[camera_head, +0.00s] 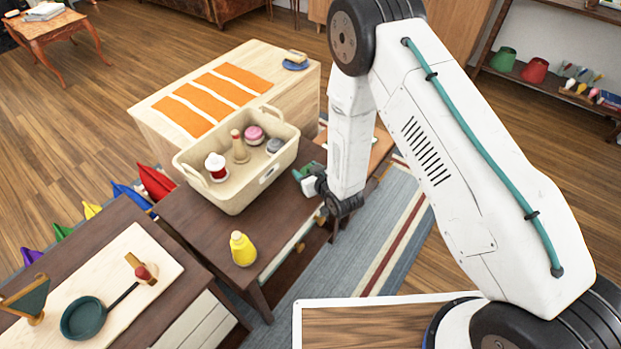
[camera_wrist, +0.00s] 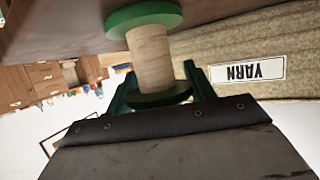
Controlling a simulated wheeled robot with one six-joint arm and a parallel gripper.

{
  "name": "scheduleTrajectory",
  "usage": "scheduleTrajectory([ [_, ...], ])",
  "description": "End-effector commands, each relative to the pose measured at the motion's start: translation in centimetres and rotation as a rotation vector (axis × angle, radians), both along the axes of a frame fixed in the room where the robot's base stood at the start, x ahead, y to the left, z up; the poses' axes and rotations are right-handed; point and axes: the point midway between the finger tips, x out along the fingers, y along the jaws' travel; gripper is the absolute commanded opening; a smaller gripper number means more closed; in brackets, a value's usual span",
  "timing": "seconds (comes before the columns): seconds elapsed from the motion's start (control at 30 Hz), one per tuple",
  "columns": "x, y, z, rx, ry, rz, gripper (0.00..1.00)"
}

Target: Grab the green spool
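The green spool (camera_wrist: 150,55), with green end discs and a pale wooden core, fills the upper middle of the wrist view. Its far disc is against the brown table surface. My gripper (camera_wrist: 160,72) has its dark green fingers apart, one on each side of the spool near its closer disc. A gap shows between the right finger and the core. In the head view my gripper (camera_head: 307,172) is low beside the basket at the dark table's right end. The spool cannot be told apart from the green fingers there.
A beige basket (camera_head: 247,190) holds a red-and-white item, a cone, a pink item and a grey one. Its YARN label (camera_wrist: 247,70) is close to my gripper in the wrist view. A yellow bottle-shaped item (camera_head: 242,249) stands on the dark table (camera_head: 190,215), with bare tabletop around it.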

Motion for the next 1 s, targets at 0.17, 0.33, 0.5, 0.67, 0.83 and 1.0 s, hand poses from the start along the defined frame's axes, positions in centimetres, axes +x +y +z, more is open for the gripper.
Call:
scheduleTrajectory([
  [0.17,0.0,0.0,0.0,0.000,0.000,0.000,0.30],
  [0.33,0.0,0.0,0.0,0.000,0.000,0.000,0.30],
  [0.5,0.0,0.0,0.6,0.000,-0.001,0.000,0.30],
  [0.67,0.0,0.0,2.2,0.001,-0.002,0.000,0.30],
  [0.83,-1.3,-0.1,3.6,-0.001,0.003,0.002,0.30],
  [1.0,-5.4,-0.6,4.0,-0.002,0.004,0.003,0.30],
])
